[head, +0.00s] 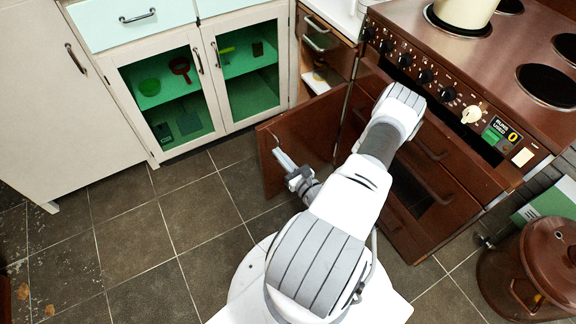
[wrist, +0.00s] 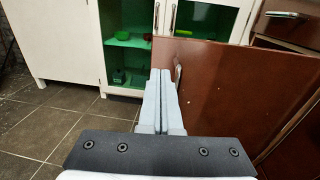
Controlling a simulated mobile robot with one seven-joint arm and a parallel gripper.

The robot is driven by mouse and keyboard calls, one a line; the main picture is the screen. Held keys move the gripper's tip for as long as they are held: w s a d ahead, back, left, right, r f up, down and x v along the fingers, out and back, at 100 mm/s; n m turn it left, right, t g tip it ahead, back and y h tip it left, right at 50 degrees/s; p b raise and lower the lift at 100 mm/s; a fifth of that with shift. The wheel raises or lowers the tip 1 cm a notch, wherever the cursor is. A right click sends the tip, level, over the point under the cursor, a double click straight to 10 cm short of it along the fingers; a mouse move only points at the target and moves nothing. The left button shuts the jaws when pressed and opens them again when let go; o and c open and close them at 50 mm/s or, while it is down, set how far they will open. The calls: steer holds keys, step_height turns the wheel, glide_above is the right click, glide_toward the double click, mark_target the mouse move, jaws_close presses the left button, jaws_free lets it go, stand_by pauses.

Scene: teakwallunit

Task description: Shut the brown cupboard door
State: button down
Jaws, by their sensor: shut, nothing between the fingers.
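The brown cupboard door (head: 312,140) stands open, swung out from the cupboard beside the stove. Its hinge side is at the right and its free edge at the left. In the wrist view the door (wrist: 225,95) fills the right half, with a small metal handle (wrist: 178,70) near its free edge. My gripper (head: 279,156) is in front of the door's handle side, low near the free edge. In the wrist view its fingertips (wrist: 160,72) are together and empty, just left of the handle. I cannot tell whether they touch the door.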

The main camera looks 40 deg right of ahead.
mark_target(263, 136)
steer(key=w, duration=0.2)
steer(key=w+b, duration=0.1)
steer(key=w, duration=0.1)
steer(key=w+d, duration=0.1)
steer(key=w, duration=0.1)
steer(key=shift+w+b, duration=0.2)
steer(key=shift+b, duration=0.15)
steer(key=shift+w, duration=0.2)
